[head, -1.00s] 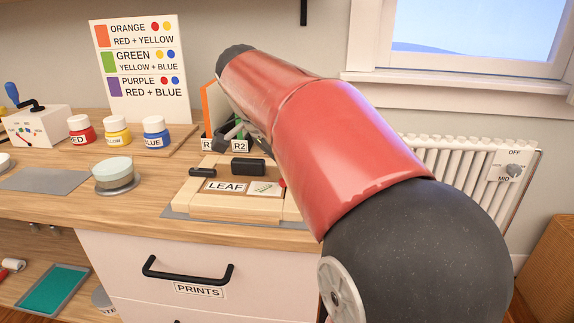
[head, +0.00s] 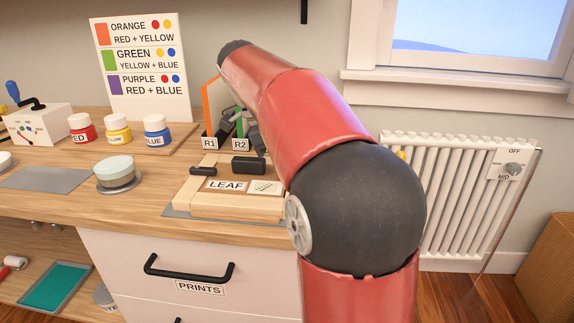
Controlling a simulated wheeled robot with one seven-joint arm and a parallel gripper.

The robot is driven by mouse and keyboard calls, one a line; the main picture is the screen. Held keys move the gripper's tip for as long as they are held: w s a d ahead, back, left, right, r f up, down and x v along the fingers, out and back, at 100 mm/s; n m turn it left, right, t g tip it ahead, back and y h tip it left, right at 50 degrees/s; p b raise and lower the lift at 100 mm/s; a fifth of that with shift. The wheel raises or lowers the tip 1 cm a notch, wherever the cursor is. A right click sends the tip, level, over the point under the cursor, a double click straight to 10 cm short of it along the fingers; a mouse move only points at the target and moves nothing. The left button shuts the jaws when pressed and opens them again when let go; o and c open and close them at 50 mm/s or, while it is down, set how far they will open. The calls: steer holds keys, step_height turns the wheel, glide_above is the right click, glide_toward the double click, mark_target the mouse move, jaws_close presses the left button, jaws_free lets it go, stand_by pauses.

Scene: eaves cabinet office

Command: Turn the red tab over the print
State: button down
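A pale wooden block labelled LEAF (head: 226,185) lies on a grey sheet at the counter's front edge. I cannot make out a red tab; my red arm covers the block's right side. My gripper (head: 240,128) is behind the block, by the R1 and R2 labels. It is small and partly hidden by my arm, so its opening is unclear.
An orange panel (head: 211,104) stands behind the R1 label (head: 209,143), beside the R2 label (head: 241,145). Red (head: 81,128), yellow (head: 117,128) and blue (head: 156,131) jars stand to the left. A radiator (head: 450,200) is at right.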

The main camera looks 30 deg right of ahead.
stand_by(0.4)
steer(key=c, duration=1.4)
jaws_free()
